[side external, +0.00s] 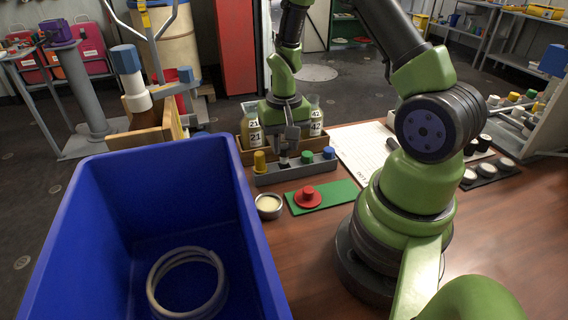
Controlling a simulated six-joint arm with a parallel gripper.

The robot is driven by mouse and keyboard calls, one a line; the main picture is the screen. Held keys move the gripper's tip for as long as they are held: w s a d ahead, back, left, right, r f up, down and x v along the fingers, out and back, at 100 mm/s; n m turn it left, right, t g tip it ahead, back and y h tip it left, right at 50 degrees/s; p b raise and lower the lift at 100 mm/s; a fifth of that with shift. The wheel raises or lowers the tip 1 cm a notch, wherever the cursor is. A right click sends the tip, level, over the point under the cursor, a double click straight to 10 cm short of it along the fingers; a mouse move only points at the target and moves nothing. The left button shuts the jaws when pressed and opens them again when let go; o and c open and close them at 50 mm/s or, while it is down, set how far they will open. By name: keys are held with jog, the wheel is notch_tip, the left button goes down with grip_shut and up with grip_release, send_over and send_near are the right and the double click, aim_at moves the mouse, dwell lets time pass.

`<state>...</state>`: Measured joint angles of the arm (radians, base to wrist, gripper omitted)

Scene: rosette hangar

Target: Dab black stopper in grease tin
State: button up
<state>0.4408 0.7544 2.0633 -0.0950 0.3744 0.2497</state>
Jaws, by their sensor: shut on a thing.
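My gripper (286,150) points down over the grey rack (294,174) and is shut on a small dark thing, most likely the black stopper (284,158). The fingers largely hide it. It is at the slot between the yellow stopper (260,162) and the green stopper (307,157); I cannot tell whether it is still seated. A blue stopper (328,153) stands at the rack's right end. The grease tin (269,204), a small round metal tin with pale grease, sits open on the table in front of the rack's left end.
Bottles labelled 21 (255,132) and 42 (316,122) stand in a wooden holder behind the rack. A deep blue crate (150,165) fills the left front. White paper (362,150) lies to the right.

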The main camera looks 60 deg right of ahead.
jog(key=shift+r, duration=0.45)
jog(key=a+n, duration=0.2)
jog(key=a, duration=0.1)
jog(key=s+a+n, duration=0.1)
jog(key=a+n, duration=0.1)
jog(key=a, duration=0.2)
jog(key=s+a+n, duration=0.1)
jog(key=a+n, duration=0.1)
jog(key=a, duration=0.1)
jog(key=shift+a+r, duration=0.1)
jog(key=shift+a, duration=0.2)
jog(key=shift+f, duration=1.4)
jog(key=shift+f, duration=0.45)
dwell(1.4)
notch_tip(320, 180, up, 8)
jog(key=shift+f, duration=0.25)
dwell(1.1)
